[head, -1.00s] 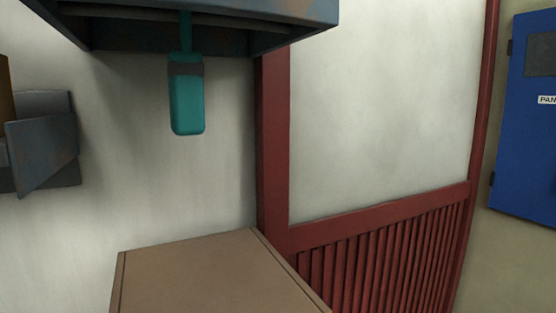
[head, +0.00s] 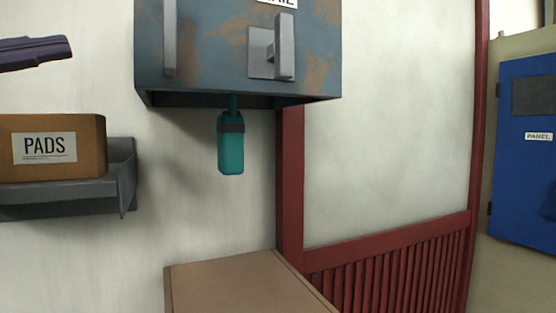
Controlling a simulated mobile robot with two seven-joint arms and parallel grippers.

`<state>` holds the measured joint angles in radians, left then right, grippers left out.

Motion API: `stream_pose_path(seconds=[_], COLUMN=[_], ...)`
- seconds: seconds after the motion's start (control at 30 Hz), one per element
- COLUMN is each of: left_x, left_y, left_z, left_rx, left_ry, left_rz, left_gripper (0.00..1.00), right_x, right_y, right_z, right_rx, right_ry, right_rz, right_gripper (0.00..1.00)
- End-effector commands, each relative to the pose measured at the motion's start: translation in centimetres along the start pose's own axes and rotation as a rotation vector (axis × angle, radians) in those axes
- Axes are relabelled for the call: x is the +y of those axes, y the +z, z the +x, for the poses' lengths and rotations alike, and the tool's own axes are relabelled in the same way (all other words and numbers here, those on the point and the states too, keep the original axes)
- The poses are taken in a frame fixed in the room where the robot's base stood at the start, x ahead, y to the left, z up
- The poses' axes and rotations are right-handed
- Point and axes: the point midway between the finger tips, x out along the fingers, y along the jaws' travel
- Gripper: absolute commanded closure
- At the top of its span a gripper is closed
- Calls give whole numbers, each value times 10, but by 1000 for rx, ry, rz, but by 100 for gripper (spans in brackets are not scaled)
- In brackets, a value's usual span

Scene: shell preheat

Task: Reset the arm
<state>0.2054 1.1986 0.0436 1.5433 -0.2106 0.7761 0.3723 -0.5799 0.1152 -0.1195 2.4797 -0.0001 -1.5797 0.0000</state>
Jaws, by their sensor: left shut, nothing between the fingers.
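My left gripper (head: 66,47) comes in from the left edge of the head view, dark purple and pointing right. It is shut and empty, above the brown PADS box (head: 85,130) and left of the wall cabinet, apart from both in the picture. My right gripper is not in view.
A blue-grey, rusty cabinet (head: 210,65) with a grey handle hangs on the wall. A teal handle-shaped thing (head: 231,150) hangs under it. The PADS box sits on a grey shelf (head: 60,197). A brown box-like top (head: 240,285) is below; a blue panel (head: 525,185) is at right.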

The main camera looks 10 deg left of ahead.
Motion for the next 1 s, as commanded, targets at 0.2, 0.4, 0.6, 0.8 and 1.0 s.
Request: stream_pose_path(seconds=[0.2, 0.4, 0.6, 0.8, 1.0], left_x=[77, 183, 282, 327, 336], left_y=[41, 42, -29, -122, -160], left_z=[12, -28, -93, -142, -159], left_rx=[-376, -853, -1319, -1612, -1706], left_ry=[-145, -129, 66, 315, 426], left_rz=[-298, -610, -920, -1140, -1212], left_gripper=[100, 100, 100, 100, 100], right_x=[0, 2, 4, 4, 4], right_y=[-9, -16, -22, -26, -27], right_z=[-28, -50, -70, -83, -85], right_rx=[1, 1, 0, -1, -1], right_ry=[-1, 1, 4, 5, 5], right_rz=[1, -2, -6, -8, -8], right_gripper=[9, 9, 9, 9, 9])
